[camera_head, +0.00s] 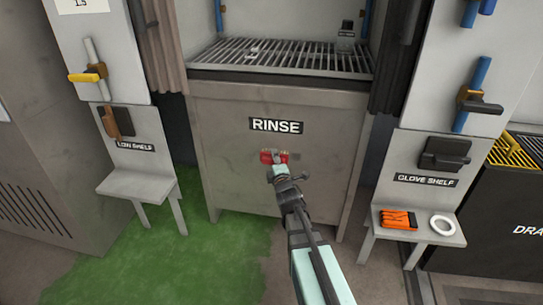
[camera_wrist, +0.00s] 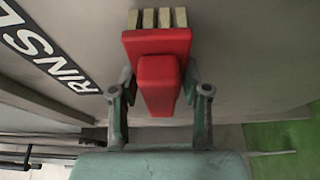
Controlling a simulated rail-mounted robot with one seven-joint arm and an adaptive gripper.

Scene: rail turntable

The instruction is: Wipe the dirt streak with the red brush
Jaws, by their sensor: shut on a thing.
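The red brush (camera_head: 270,156) is at the front panel of the RINSE cabinet, just below the RINSE label. In the wrist view the brush (camera_wrist: 157,82) has a red block, a red handle and pale bristles (camera_wrist: 157,18) pointing away from me. My gripper (camera_head: 278,168) is shut on the handle, with a finger on each side in the wrist view (camera_wrist: 159,78). The bristles face the panel; I cannot tell if they touch it. A faint darker patch (camera_head: 296,156) shows just right of the brush; I cannot tell whether it is the dirt streak.
The RINSE cabinet (camera_head: 230,165) has a metal grate (camera_head: 290,58) on top. The low shelf (camera_head: 150,180) stands left. The glove shelf (camera_head: 418,229) at right holds orange gloves (camera_head: 398,219) and a white ring (camera_head: 442,225). Green floor (camera_head: 150,250) lies front left.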

